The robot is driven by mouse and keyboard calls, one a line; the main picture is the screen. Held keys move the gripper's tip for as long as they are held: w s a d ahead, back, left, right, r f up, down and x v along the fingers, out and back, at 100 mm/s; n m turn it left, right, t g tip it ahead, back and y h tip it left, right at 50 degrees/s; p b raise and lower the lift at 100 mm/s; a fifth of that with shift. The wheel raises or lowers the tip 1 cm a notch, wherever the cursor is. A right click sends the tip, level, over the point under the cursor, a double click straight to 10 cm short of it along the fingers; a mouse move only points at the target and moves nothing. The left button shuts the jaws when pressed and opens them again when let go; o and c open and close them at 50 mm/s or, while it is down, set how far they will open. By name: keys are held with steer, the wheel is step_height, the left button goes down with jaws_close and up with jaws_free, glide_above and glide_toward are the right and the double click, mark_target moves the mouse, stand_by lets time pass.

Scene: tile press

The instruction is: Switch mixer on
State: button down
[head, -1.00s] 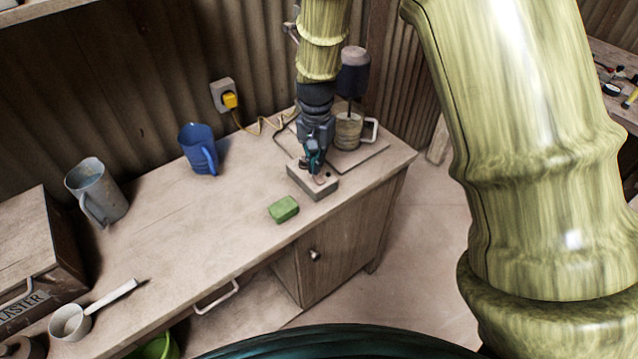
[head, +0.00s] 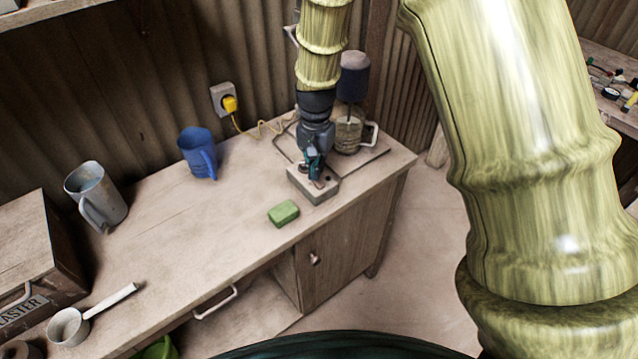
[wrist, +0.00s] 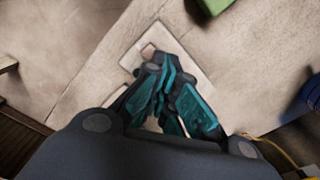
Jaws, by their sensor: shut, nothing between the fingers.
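The mixer has a dark motor head (head: 354,76) above a cup-like container (head: 348,132) with a white handle, at the back right of the bench. A grey switch box (head: 326,193) sits in front of it; it also shows in the wrist view (wrist: 133,58). A small reddish-brown rocker (wrist: 147,51) is on its top. My gripper (head: 315,176) points down over the box, shut and empty. In the wrist view its fingertips (wrist: 156,68) are right beside the rocker; I cannot tell if they touch. The fingers hide part of the box top.
A green sponge-like block (head: 284,213) lies just in front of the box. A blue mug (head: 198,152) and a grey metal jug (head: 93,193) stand further left. A yellow plug (head: 230,103) with a cord is at the wall. The bench middle is clear.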

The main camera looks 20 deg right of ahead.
steer(key=shift+f+b, duration=0.45)
steer(key=shift+f, duration=0.8)
stand_by(1.7)
steer(key=shift+r, duration=0.1)
steer(key=shift+r+p, duration=2.95)
steer(key=shift+r, duration=0.45)
